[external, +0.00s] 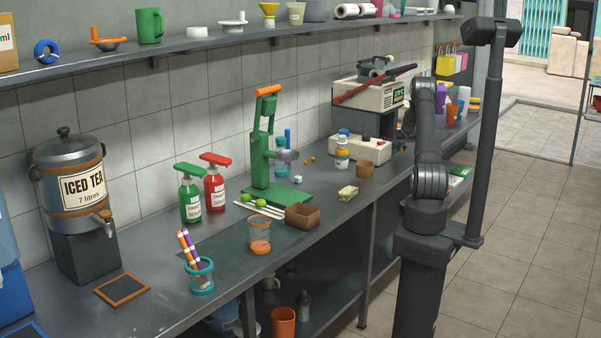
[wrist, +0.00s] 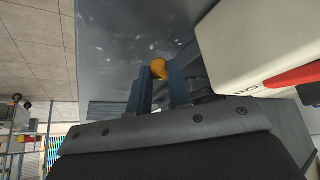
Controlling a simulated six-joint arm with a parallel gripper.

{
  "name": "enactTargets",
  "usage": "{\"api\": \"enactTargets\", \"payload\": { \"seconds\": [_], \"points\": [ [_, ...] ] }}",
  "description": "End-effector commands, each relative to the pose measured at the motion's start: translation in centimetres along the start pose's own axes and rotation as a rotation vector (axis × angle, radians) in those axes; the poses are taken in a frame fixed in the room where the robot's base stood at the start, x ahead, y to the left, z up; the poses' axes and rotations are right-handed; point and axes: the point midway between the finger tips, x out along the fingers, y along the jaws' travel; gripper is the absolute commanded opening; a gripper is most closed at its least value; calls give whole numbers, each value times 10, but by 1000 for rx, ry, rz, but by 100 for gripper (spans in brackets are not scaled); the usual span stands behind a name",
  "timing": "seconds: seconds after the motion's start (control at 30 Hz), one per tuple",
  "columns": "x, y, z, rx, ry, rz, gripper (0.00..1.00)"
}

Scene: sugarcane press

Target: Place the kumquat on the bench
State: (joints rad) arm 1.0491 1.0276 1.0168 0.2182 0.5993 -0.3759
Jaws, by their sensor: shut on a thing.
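The kumquat (wrist: 159,68) is a small orange fruit between the fingertips of my gripper (wrist: 160,76) in the wrist view. The two dark fingers are shut on it. The grey metal bench (wrist: 120,50) shows beyond it in the wrist view; I cannot tell how far the fruit is above the surface. In the external view the bench (external: 215,268) runs along the tiled wall. There my gripper and the held fruit are hidden behind my arm, near the bench's far part.
In the wrist view a white machine (wrist: 250,45) stands close on the right of my fingers. In the external view two small orange balls (external: 309,159) lie near the green press (external: 264,165).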

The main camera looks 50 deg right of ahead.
Motion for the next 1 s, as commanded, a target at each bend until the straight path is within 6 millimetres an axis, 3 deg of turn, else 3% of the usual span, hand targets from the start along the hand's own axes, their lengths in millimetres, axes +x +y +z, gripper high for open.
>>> {"api": "enactTargets", "payload": {
  "seconds": [0.3, 0.7, 0.73, 0.8, 1.0],
  "points": [
    [33, 0, 19, 1, -2, -1, 0],
    [38, 0, 22, 1, -1, 0, 0],
    [37, 0, 22, 0, 0, 0, 24],
    [37, 0, 21, 0, 0, 0, 38],
    [37, 0, 21, 0, 0, 0, 40]
  ]
}}
